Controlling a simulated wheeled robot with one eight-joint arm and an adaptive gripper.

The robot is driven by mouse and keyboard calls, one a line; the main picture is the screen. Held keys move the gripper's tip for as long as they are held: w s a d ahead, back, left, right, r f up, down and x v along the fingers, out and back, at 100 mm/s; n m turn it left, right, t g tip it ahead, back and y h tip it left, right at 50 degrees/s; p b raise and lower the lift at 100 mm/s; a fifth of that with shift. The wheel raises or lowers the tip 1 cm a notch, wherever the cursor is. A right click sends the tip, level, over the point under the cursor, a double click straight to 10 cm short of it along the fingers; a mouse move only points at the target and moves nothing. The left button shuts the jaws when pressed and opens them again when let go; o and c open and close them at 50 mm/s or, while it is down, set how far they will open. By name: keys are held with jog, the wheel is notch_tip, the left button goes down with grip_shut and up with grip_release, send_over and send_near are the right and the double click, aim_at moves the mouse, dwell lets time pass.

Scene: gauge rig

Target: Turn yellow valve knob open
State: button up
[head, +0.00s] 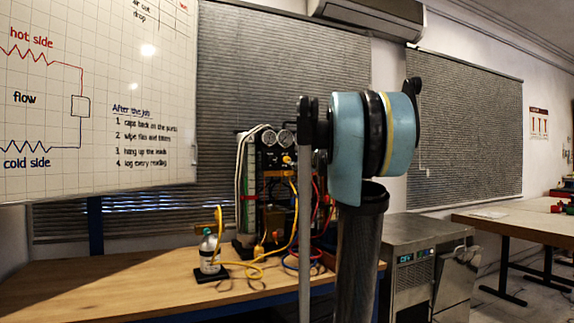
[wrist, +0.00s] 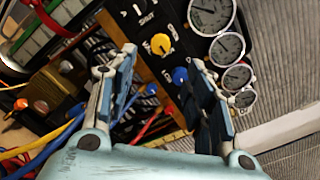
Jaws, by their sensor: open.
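The yellow valve knob (wrist: 161,43) is on the dark panel of the gauge rig, just beyond my fingertips in the wrist view. It also shows small in the head view (head: 287,160), below the gauges. My gripper (wrist: 160,65) is open, its two fingers spread wide with nothing between the pads. The knob is ahead of the gap, nearer the left finger, and appears apart from both fingers. A blue knob (wrist: 180,75) sits below it, close to the right fingertip. In the head view my arm hides the gripper.
Several round gauges (wrist: 211,17) run along the panel's right side. Yellow, blue and red hoses (wrist: 157,122) pass beneath the fingers. In the head view, a bottle (head: 208,250) stands on the wooden bench (head: 120,290) left of the rig. A grey metal machine (head: 425,255) stands at right.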

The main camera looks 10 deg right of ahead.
aim_at(288, 160)
jog(key=x, duration=1.2)
jog(key=shift+w+f, duration=0.1)
jog(key=c, duration=1.1)
